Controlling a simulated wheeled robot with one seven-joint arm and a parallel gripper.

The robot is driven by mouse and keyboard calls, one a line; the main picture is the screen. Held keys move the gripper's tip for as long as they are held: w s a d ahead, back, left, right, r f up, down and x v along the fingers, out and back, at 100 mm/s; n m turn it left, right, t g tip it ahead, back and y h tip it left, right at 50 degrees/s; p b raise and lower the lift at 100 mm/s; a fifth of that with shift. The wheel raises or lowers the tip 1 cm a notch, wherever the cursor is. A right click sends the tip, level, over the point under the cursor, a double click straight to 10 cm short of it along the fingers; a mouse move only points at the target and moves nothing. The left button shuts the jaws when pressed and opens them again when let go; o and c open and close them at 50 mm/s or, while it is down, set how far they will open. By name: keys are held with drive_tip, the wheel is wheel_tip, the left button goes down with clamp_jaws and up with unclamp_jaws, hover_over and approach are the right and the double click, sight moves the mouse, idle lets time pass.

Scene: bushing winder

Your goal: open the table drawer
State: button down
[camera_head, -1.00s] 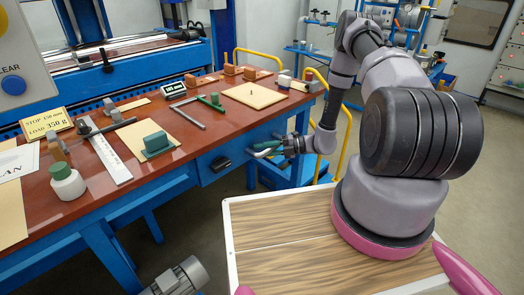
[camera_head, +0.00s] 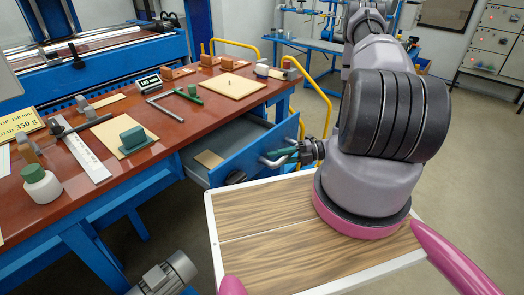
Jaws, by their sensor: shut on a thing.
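The table drawer stands pulled out from under the red-brown tabletop, and its blue front (camera_head: 262,165) faces me. Its grey inside shows, with a small tan flat piece (camera_head: 209,158) in it. A dark fitting (camera_head: 235,178) is on the left part of the front. My gripper (camera_head: 274,158), with pale and green parts, is at the right part of the front. It is shut on the drawer handle there; the exact grip is small and partly hidden by the fingers.
The workbench top (camera_head: 215,110) carries a green block (camera_head: 132,137), a white bottle (camera_head: 42,186), a steel rule and a small display. A wood-topped surface with a white rim (camera_head: 214,235) is close in front of the drawer. A grey motor (camera_head: 165,275) is at the lower left. Yellow rails stand behind the bench.

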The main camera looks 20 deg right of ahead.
drive_tip(key=shift+s+d, duration=0.7)
drive_tip(key=shift+s, duration=0.3)
drive_tip(key=shift+s+d, duration=0.7)
drive_tip(key=shift+s, duration=0.3)
drive_tip(key=c, duration=0.9)
unclamp_jaws()
drive_tip(key=v, duration=1)
drive_tip(key=shift+d, duration=0.4)
